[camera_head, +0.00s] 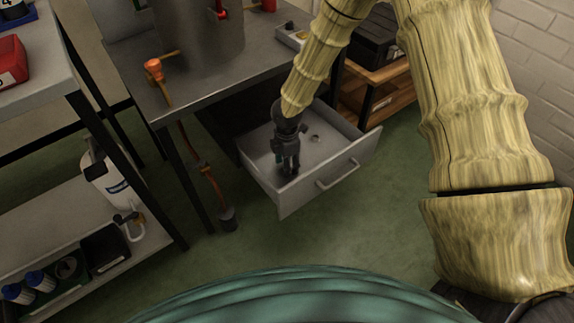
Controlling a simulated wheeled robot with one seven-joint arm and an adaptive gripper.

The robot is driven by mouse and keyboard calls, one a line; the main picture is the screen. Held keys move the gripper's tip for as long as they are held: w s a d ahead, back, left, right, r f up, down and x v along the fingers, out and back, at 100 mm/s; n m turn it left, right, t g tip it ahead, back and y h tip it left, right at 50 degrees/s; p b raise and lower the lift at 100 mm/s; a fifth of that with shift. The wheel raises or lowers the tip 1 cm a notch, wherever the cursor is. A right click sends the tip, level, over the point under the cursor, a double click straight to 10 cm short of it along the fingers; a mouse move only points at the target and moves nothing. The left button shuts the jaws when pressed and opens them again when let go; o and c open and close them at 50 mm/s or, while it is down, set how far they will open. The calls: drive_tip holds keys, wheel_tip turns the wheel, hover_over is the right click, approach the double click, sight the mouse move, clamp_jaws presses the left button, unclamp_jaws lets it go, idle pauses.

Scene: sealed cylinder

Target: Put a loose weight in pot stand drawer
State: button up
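The pot stand drawer (342,163) is pulled open below the metal table, with its handle on the front. My gripper (287,170) points down over the drawer, its fingers at or inside the left part of it. The fingers are small and dark, and I cannot tell whether they are apart or hold something. A small round grey piece (315,139), possibly a weight, lies on the drawer floor to the right of my gripper. A small tray (284,38) with dark bits in it sits on the table's right end, partly behind my arm.
A large metal pot (200,45) stands on the table (135,72). An orange-handled valve (155,70) sticks out at its left, and an orange hose (213,182) hangs below. A shelf rack (60,205) stands left. Wooden shelving (378,100) is behind my arm. Green floor is clear before the drawer.

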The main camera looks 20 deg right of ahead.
wheel_tip(320, 180, up, 10)
drive_tip(key=p, duration=0.3)
drive_tip(key=shift+r, duration=0.1)
